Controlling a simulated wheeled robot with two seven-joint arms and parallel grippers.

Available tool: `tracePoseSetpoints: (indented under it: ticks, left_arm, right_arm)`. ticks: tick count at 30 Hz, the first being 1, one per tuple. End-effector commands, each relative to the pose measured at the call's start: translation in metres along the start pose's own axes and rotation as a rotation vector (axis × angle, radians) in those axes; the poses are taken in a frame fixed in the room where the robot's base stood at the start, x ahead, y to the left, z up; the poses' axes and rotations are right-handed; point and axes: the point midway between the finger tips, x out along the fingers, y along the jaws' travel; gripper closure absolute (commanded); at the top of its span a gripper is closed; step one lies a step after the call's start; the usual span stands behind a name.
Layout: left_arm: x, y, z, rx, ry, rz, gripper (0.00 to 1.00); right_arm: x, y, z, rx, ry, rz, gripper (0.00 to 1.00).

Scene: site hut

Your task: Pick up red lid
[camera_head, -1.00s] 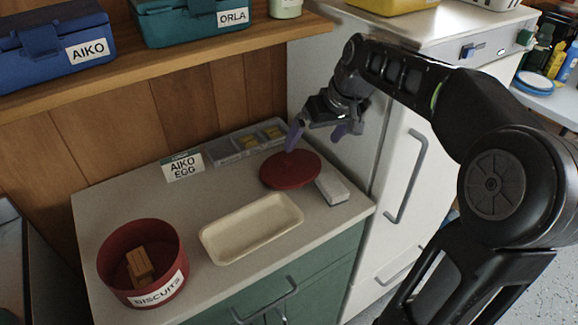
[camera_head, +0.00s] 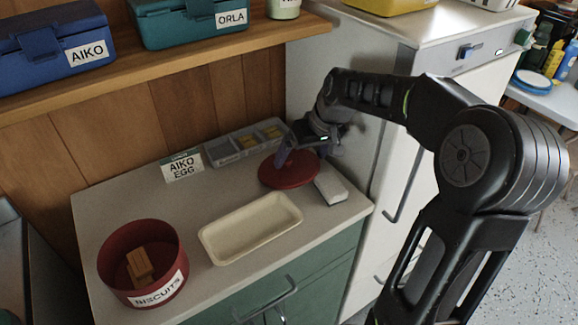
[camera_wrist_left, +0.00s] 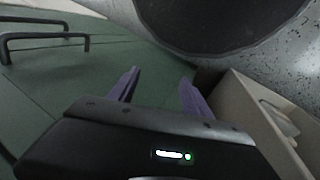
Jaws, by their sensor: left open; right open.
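The round red lid (camera_head: 288,172) lies flat on the counter, right of the middle in the head view. My right gripper (camera_head: 299,157) is open, low over the lid with its purple fingers at the lid's far part; I cannot tell whether they touch it. The red tin marked BISCUITS (camera_head: 141,262) stands uncovered at the counter's front left with brown biscuits (camera_head: 139,266) inside. My left gripper (camera_wrist_left: 160,85) shows only in the left wrist view. It is open and empty, in front of a green cabinet.
A cream tray (camera_head: 250,228) lies between tin and lid. A white block (camera_head: 330,188) sits right of the lid. A grey compartment tray (camera_head: 240,143) and an AIKO EGG card (camera_head: 182,167) stand behind. The white fridge (camera_head: 400,165) borders the counter on the right.

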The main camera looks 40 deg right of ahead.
Motion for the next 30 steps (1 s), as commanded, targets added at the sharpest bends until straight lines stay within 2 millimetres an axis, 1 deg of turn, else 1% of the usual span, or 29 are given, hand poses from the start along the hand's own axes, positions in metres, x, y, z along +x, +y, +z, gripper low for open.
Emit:
tracePoseSetpoints:
  ticks: [3,19,30]
  left_arm:
    - [-0.0002,0.0001,0.0,0.0,0.0,0.0,0.43]
    - [-0.0001,0.0,0.0001,0.0,0.0,0.0,0.43]
    - [-0.0001,0.0,0.0,0.0,0.0,0.0,0.43]
  right_arm:
    - [0.0034,0.0002,0.0,0.001,0.001,0.0,0.0]
    - [0.0028,0.0003,-0.0002,0.001,0.001,0.0,0.0]
    - [0.0028,0.0003,-0.0002,0.001,0.001,0.0,0.3]
